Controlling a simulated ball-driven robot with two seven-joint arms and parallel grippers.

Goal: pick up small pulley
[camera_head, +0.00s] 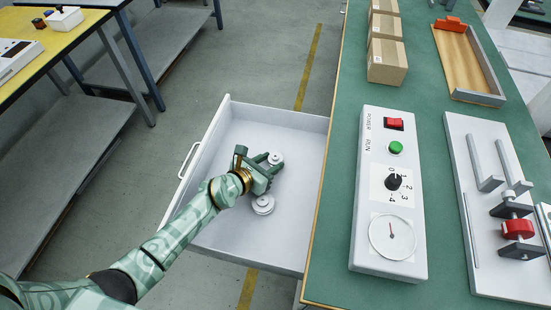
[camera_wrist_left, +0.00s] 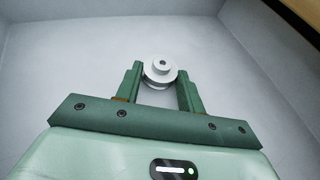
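The small pulley (camera_head: 276,158), a pale grey flanged wheel, is in the open drawer. In the left wrist view the small pulley (camera_wrist_left: 160,69) is at the fingertips, between the two green fingers. My left gripper (camera_head: 269,161) is low inside the drawer, and its fingers (camera_wrist_left: 160,78) are spread about as wide as the pulley. Whether they touch its sides is hard to tell. A larger pale pulley (camera_head: 263,204) lies on the drawer floor, just below the gripper in the head view. My right gripper is not in view.
The drawer (camera_head: 225,240) has raised walls around the gripper and is pulled out from the green bench (camera_head: 335,220). On the bench are a control box (camera_head: 365,190), cardboard boxes (camera_head: 387,62), a wooden-floored tray (camera_head: 462,65) and a fixture plate (camera_head: 483,235). The drawer's front floor is clear.

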